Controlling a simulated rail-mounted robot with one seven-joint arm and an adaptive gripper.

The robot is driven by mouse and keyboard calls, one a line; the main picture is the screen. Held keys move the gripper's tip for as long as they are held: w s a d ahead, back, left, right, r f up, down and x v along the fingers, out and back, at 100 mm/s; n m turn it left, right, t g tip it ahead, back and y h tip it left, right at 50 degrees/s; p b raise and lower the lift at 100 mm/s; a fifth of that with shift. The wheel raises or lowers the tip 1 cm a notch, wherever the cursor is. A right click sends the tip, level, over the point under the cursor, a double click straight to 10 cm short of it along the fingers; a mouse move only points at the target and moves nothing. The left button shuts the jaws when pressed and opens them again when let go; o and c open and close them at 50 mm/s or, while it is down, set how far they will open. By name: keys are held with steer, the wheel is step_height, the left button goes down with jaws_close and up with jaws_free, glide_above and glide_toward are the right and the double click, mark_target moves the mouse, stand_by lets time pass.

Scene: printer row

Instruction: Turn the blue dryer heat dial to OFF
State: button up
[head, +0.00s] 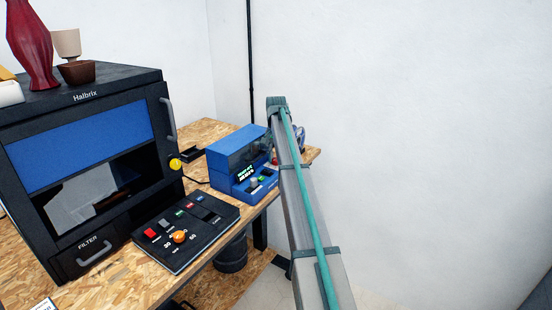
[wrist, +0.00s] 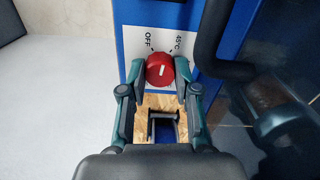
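The blue dryer (head: 228,152) stands at the right end of the bench, with a dark window and a lit green display. Its red heat dial (wrist: 160,68) has a white pointer line, close to upright in the wrist view. OFF is printed at the dial's upper left and 45°C at its upper right. The pointer appears to lie between the two labels. My gripper (wrist: 160,69) is open, with one finger on each side of the dial. Narrow gaps seem to remain, but contact is hard to tell. In the head view my arm largely hides the gripper.
A dark handle (wrist: 208,45) stands close to the right finger. Left of the dryer are a black control panel (head: 215,228) with an orange knob and a large black Halbrix machine (head: 120,85). A bin (head: 231,255) is below the bench. The wall side is clear.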

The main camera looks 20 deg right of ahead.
jaws_close()
steer(key=shift+n, duration=0.3)
steer(key=n, duration=0.3)
steer(key=shift+n+b, duration=0.35)
steer(key=shift+n, duration=1.45)
steer(key=o, duration=0.7)
jaws_free()
